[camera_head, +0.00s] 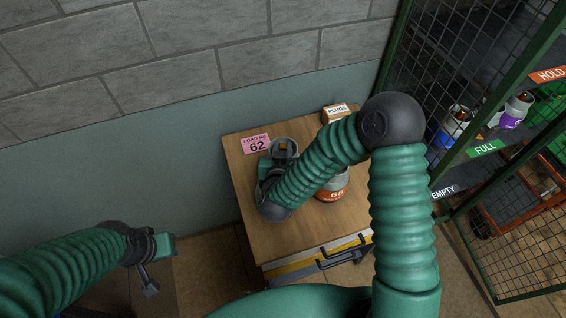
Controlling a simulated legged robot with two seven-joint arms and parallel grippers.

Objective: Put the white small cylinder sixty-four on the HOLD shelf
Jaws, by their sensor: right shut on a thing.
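My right gripper (268,168) is at the back left of the wooden-topped cabinet, shut on a small grey-white cylinder (285,148). Only the cylinder's collar and top show; its number is hidden. A second cylinder with an orange band (333,190) stands on the cabinet, partly behind my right arm; its marking is hard to read. The orange HOLD sign (549,75) is on the rack at the upper right; little of its shelf shows. My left gripper (156,264) is open and empty, low at the left, away from the cabinet.
The cabinet top (245,180) carries a pink card reading 62 (256,144) and a PLUGS box (336,113). A blue-banded cylinder (453,128) and a purple-banded one (516,110) stand by the FULL sign (486,149). Green mesh doors (515,255) flank the rack.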

